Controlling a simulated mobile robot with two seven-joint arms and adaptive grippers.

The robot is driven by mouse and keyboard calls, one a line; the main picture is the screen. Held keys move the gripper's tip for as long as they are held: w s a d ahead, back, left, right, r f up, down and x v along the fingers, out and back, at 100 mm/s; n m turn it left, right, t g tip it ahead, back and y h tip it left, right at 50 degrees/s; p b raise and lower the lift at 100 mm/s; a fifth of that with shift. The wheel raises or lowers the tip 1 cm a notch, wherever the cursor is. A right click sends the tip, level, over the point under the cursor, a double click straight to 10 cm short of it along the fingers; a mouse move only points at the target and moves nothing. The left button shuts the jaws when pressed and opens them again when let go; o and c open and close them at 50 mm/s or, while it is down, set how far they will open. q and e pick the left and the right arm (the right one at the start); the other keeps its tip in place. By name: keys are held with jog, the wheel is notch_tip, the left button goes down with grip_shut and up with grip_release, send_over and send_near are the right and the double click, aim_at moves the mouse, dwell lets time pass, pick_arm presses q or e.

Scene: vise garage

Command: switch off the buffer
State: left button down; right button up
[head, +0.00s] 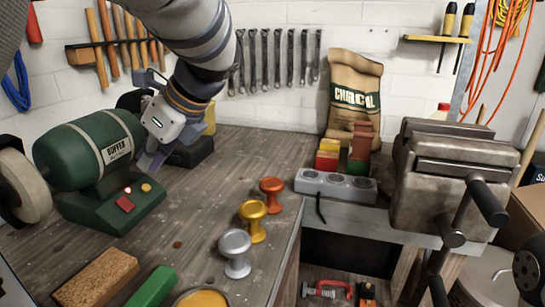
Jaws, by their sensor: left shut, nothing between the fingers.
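The buffer (84,155) is a green bench machine at the left of the workbench, with a pale wheel (22,185) on its near-left end. On its base are a red switch (125,204) and a small round yellow lamp (146,188); I cannot tell whether the lamp is lit. My left gripper (148,166) reaches down from the top, just right of the buffer's body. Its shut, empty fingers are above and behind the base, apart from the switch in the picture. The gripper hides part of the buffer's far end. My right gripper is not in view.
Red, gold and silver knobs (256,218) stand on the workbench (195,235) right of the buffer. A brown block (96,279) and green bar (153,288) lie in front. A large vise (450,180) is at right. A charcoal sack (352,95) stands at the back wall.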

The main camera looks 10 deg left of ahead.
aim_at(126, 198)
pick_arm(q)
jog(key=b+x, duration=0.1)
jog(key=x, duration=1)
jog(key=shift+w, duration=0.1)
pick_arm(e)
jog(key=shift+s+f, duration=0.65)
